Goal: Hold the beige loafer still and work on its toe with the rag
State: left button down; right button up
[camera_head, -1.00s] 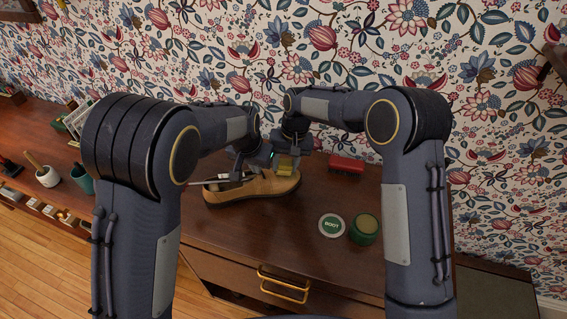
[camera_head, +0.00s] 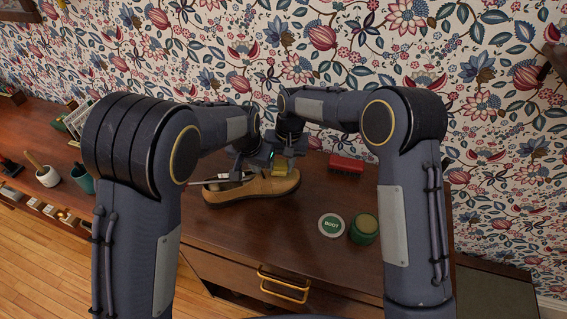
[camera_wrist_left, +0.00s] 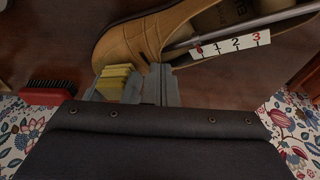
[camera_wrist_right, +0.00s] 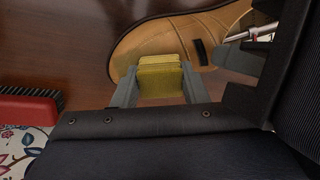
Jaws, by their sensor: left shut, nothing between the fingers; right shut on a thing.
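The beige loafer (camera_head: 240,194) lies on the dark wooden top, its toe to the right in the head view. A rod and a white strip numbered 1, 2, 3 (camera_wrist_left: 236,46) show at its opening. My right gripper (camera_wrist_right: 158,78) is shut on a folded yellow rag (camera_wrist_right: 160,82), which is over the toe; it also shows in the left wrist view (camera_wrist_left: 114,82). I cannot tell how firmly the rag touches the leather. My left gripper (camera_wrist_left: 155,74) is shut and empty, its fingertips at the loafer's upper, beside the rag. The arms partly hide the loafer in the head view.
A red brush (camera_head: 347,163) lies behind and right of the loafer. A round tin labelled ROOT (camera_head: 331,226) and an open green jar (camera_head: 364,228) stand in front on the right. A teal cup (camera_head: 83,178) and a mortar (camera_head: 48,175) stand far left. The wallpapered wall is close behind.

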jog(key=shift+s+a, duration=0.2)
jog(key=shift+a, duration=0.25)
jog(key=shift+d, duration=0.1)
jog(key=shift+w+d, duration=0.15)
jog(key=shift+d, duration=0.05)
jog(key=shift+w+d, duration=0.2)
jog(key=shift+d, duration=0.45)
jog(key=shift+w+d+f, duration=0.1)
jog(key=shift+d+f, duration=0.05)
jog(key=shift+d, duration=0.3)
jog(key=shift+s+a, duration=0.2)
jog(key=shift+a, duration=0.5)
jog(key=shift+s+a, duration=0.2)
jog(key=shift+a, duration=0.45)
jog(key=shift+d, duration=0.1)
jog(key=shift+w+d, duration=0.1)
jog(key=shift+d, duration=0.2)
